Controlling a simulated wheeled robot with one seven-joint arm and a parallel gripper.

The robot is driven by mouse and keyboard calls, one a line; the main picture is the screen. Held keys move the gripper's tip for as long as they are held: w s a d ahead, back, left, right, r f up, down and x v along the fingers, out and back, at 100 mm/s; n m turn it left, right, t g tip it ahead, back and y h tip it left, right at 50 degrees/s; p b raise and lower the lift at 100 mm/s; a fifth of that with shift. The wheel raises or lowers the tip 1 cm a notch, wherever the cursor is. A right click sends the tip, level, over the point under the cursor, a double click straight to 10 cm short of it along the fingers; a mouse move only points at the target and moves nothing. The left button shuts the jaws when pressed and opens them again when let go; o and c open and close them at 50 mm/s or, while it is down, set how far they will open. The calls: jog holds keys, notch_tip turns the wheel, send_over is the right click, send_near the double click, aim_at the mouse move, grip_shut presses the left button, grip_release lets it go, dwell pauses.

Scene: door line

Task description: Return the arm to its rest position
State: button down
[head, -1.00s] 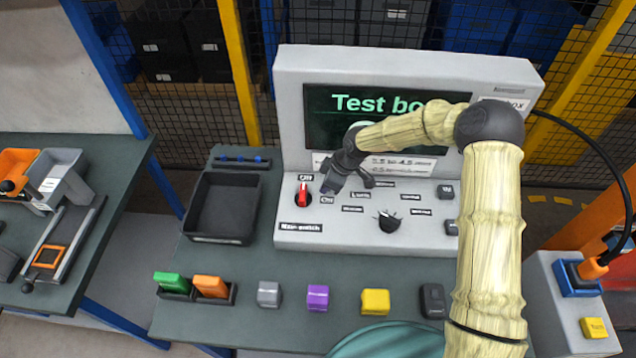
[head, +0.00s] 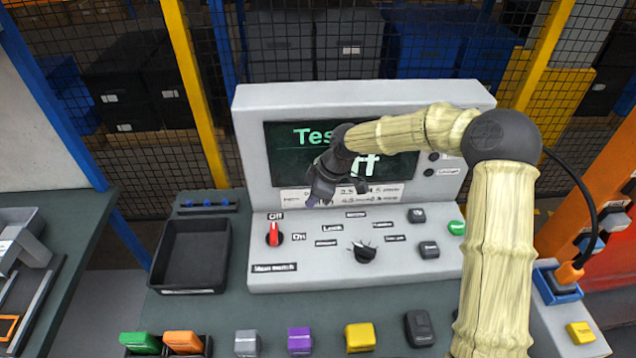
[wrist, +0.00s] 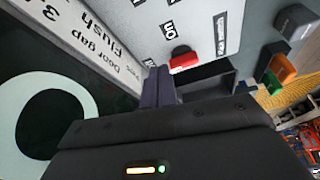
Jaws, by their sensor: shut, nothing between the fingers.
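My gripper (head: 318,196) is shut and empty. In the head view it hangs in front of the lower part of the test box screen (head: 285,160), above the sloped control panel (head: 330,270). It is apart from the red main switch (head: 273,235), which sits to its lower left beside the labels Off and On. In the wrist view the shut fingers (wrist: 160,87) point toward the panel, with the red switch (wrist: 184,60) just beyond them. My arm covers part of the screen and the panel's right side.
A black empty tray (head: 190,255) stands left of the test box. Green, orange, grey, purple (head: 299,341) and yellow (head: 360,337) blocks line the bench front. A black selector knob (head: 365,252) sits mid-panel. A cable with an orange plug (head: 570,273) is at the right.

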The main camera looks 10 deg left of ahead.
jog(key=s+d+r+m+t+h, duration=0.1)
jog(key=s+d+r+m, duration=0.1)
jog(key=s+d+m, duration=0.4)
jog(key=s+d+r+m+t+h, duration=0.1)
jog(key=s+d+m, duration=0.5)
jog(key=d, duration=0.8)
jog(key=s+d+r+m+t+h, duration=0.1)
jog(key=s+d+r+m, duration=0.3)
jog(key=d, duration=0.6)
jog(key=s+m+h, duration=0.1)
jog(key=s+m, duration=0.1)
jog(key=shift+s+m, duration=0.35)
jog(key=shift+m, duration=0.05)
